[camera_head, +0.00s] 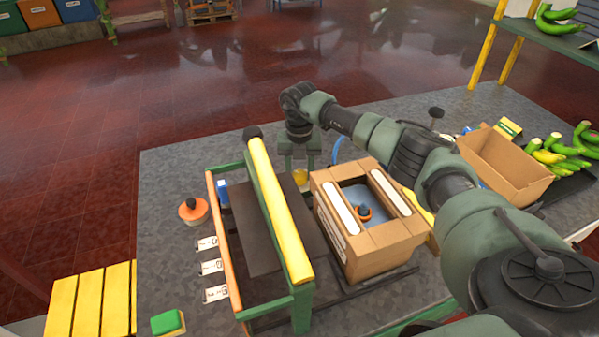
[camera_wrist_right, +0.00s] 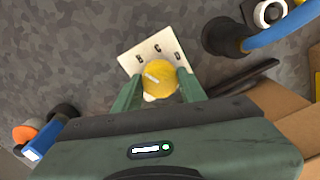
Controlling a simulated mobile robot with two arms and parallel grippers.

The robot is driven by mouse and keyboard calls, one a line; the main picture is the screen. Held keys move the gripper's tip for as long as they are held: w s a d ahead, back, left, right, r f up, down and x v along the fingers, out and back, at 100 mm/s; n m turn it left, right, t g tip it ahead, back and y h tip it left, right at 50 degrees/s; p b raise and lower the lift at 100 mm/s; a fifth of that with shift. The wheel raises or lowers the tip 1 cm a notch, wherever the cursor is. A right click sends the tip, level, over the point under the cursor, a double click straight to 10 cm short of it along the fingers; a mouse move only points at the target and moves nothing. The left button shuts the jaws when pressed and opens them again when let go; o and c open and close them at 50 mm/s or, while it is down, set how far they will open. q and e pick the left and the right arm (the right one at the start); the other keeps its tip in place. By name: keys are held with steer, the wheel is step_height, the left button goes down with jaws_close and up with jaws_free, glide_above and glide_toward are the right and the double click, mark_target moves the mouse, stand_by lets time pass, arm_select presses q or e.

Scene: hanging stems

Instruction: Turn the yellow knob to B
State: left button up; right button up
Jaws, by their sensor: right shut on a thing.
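The yellow knob (camera_wrist_right: 161,83) sits on a white plate (camera_wrist_right: 130,62) with letters along its far edge. B, C and D seem to show there; other marks may be hidden by my gripper. A white mark on the knob points to the left, slightly up in the right wrist view. My right gripper (camera_wrist_right: 158,86) has a green finger on each side of the knob and is shut on it. In the head view the right gripper (camera_head: 300,162) reaches down over the knob (camera_head: 300,177) behind the cardboard box. My left gripper is not in view.
A frame with a yellow bar (camera_head: 280,210) stands left of the open cardboard box (camera_head: 385,255). An orange-topped round thing (camera_head: 193,209) and a green button (camera_head: 167,322) are at the left. An empty carton (camera_head: 505,165) and bananas (camera_head: 560,155) are at the right.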

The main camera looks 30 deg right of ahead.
mark_target(300, 174)
steer(key=shift+r, duration=0.15)
steer(key=o, duration=1.4)
steer(key=shift+c, duration=0.2)
step_height(300, 174, up, 8)
steer(key=shift+f+b, duration=0.15)
steer(key=shift+b, duration=0.85)
